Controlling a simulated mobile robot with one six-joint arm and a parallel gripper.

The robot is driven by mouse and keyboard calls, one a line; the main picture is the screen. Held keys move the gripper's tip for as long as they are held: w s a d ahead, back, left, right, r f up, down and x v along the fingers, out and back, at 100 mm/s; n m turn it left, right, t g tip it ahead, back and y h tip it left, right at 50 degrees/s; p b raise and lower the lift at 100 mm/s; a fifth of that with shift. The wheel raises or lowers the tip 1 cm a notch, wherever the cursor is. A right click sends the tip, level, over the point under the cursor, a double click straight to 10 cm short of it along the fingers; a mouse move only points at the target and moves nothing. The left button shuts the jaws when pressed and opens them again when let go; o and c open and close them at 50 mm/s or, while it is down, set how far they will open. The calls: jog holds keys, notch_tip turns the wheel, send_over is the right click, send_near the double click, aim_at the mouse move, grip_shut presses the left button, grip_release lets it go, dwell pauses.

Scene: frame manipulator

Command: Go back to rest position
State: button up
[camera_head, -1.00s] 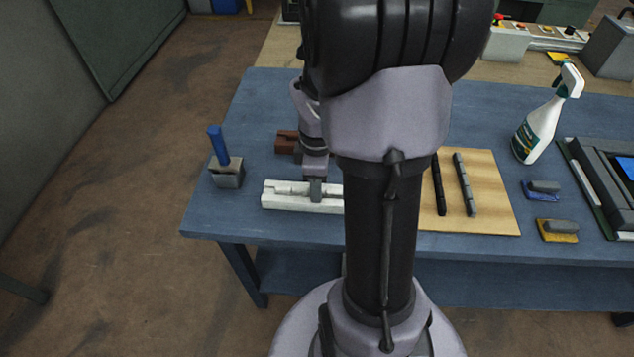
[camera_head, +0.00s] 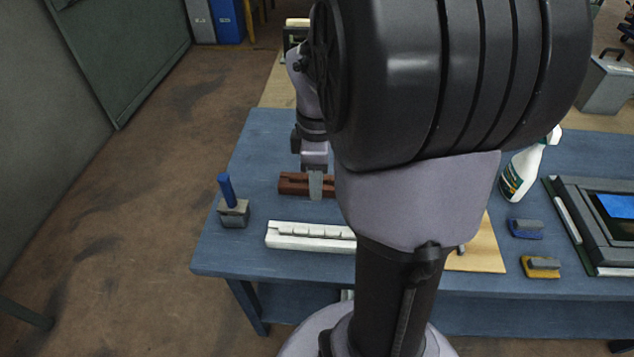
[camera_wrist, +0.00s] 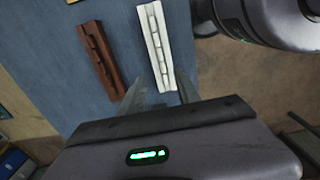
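My gripper (camera_head: 315,188) hangs over the left part of the blue table, in front of the reddish-brown slotted block in the head view. In the wrist view its two fingers (camera_wrist: 160,80) stand apart with nothing held between them. My large dark arm links fill the middle of the head view and hide part of the table. The white slotted block (camera_head: 308,237) lies nearer the table's front edge, clear of the gripper. It also shows in the wrist view (camera_wrist: 156,45), beside the brown block (camera_wrist: 100,57).
A grey block with a blue handle (camera_head: 228,200) stands at the table's left edge. A wooden board (camera_head: 482,250) is partly hidden by my arm. A spray bottle (camera_head: 522,172), a blue brush (camera_head: 526,229), a yellow brush (camera_head: 541,267) and a dark framed panel (camera_head: 590,220) are at right.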

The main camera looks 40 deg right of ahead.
dwell(0.3)
jog(key=s+a+r+m+t+b, duration=0.1)
jog(key=a+m, duration=0.3)
jog(key=a, duration=0.4)
jog(key=s+a+r+m+t+y+b, duration=0.1)
jog(key=s+a+r+m+t, duration=0.1)
jog(key=a, duration=0.6)
jog(key=s+a+r+m+t+y+b, duration=0.1)
jog(key=s+a+r+m+t, duration=0.1)
jog(key=s+a+m, duration=0.2)
jog(key=a+m, duration=0.2)
jog(key=a, duration=0.2)
jog(key=shift+r+m+t, duration=0.15)
jog(key=shift+m+t, duration=0.15)
jog(key=shift+t, duration=0.1)
jog(key=shift+d, duration=0.1)
